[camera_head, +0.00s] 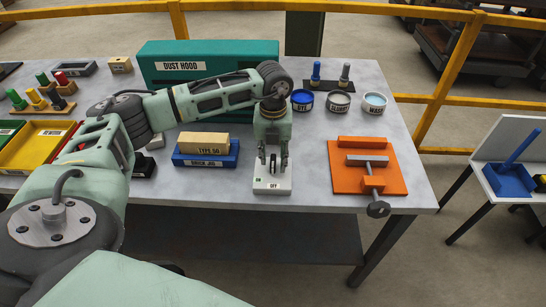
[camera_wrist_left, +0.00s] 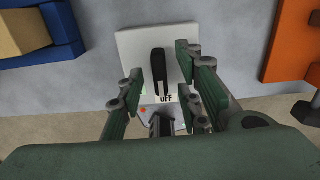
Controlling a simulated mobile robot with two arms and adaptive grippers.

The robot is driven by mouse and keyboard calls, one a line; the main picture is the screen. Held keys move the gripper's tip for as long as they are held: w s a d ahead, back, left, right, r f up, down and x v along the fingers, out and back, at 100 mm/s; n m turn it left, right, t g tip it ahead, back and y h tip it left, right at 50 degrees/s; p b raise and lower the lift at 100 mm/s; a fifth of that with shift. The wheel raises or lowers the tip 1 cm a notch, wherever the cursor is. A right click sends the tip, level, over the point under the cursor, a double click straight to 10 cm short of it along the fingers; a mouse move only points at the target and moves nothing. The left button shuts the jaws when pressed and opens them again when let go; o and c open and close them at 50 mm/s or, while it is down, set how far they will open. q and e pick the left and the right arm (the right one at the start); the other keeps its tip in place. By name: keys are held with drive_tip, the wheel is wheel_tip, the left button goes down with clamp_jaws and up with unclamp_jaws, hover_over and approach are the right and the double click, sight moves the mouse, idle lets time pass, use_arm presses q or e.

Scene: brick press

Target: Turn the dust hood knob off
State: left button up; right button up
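A white switch box (camera_head: 272,187) with an OFF label stands at the table's front edge, below the teal dust hood box (camera_head: 215,50). In the left wrist view, the black knob (camera_wrist_left: 158,65) sits on the white box (camera_wrist_left: 128,45). The knob is long and narrow and lies nearly in line with the fingers; its pale mark is at the end by the OFF label. My left gripper (camera_head: 272,160) points down over the box. Its fingers (camera_wrist_left: 162,82) are apart, one on each side of the knob, with gaps visible. My right gripper is not in view.
Left of the switch is a blue brick jig (camera_head: 222,160) holding a tan brick (camera_head: 203,142). Right of it is an orange plate (camera_head: 345,180) with a clamp. Small cups, including a blue one (camera_head: 302,100), stand behind. Bare table lies between switch and plate.

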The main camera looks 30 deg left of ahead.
sight(273, 160)
use_arm(q)
wheel_tip(273, 160, up, 11)
idle(0.3)
drive_tip(key=shift+r, duration=0.1)
